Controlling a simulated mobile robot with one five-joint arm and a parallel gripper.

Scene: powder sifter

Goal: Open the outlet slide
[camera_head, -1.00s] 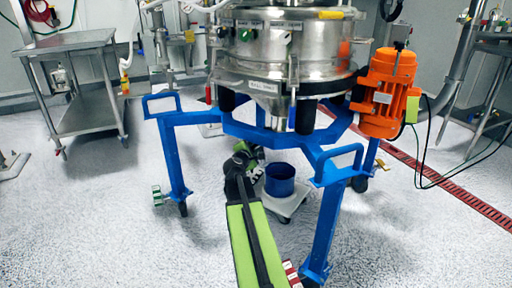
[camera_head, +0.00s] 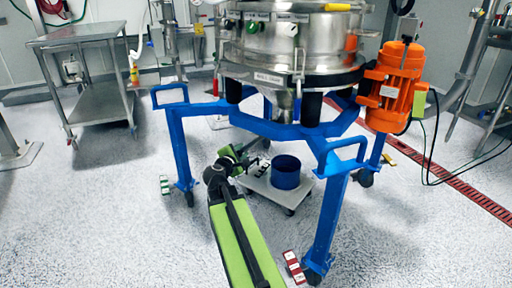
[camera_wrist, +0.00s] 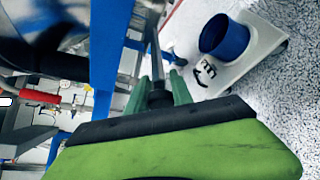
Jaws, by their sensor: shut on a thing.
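The steel powder sifter (camera_head: 290,45) stands on a blue frame (camera_head: 180,150) in the head view. My gripper (camera_head: 248,147) is low under the sifter, inside the frame, left of the blue bucket. In the wrist view my gripper's green fingers (camera_wrist: 162,85) are shut on a dark handle (camera_wrist: 158,95) with a thin metal rod running up from it. The rod's far end is hard to make out. The slide plate and the outlet opening cannot be made out.
A blue bucket (camera_head: 286,173) stands on a white wheeled dolly (camera_head: 293,196) under the sifter. An orange motor (camera_head: 391,86) hangs at the right. A steel table (camera_head: 80,36) stands at the left. The floor around the frame is mostly clear.

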